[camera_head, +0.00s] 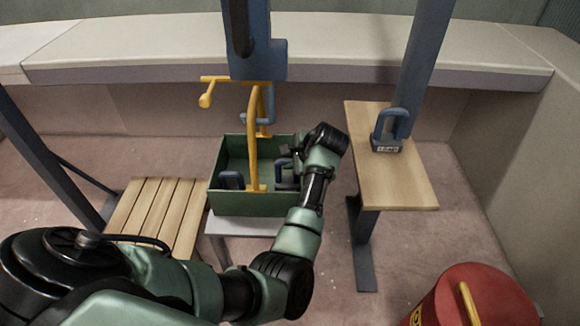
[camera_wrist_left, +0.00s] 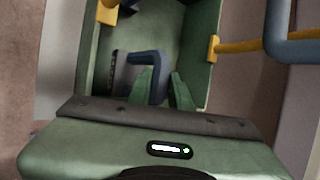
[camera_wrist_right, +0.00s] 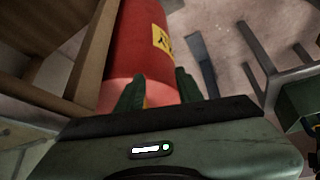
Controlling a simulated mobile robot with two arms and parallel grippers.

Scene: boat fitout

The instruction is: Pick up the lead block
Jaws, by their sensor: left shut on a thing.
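A lead block (camera_head: 386,145) with a blue loop handle and a pale label stands upright on the wooden table at the right. A green crate (camera_head: 262,205) holds more blue-handled blocks, one at its left (camera_head: 231,180). My left gripper (camera_head: 291,172) reaches into the right side of the crate. In the left wrist view its fingers (camera_wrist_left: 165,92) are shut on the dark blue handle (camera_wrist_left: 148,58) of a block in the crate. That block's body is partly hidden. My right gripper (camera_wrist_right: 160,92) is open and empty, seen only in its wrist view.
A yellow bracket (camera_head: 253,130) rises over the crate, with a blue post above it. The wooden table (camera_head: 410,185) stands right of the crate, a slatted bench (camera_head: 155,210) left. A red cylinder (camera_head: 475,295) is at front right and lies beyond my right fingers.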

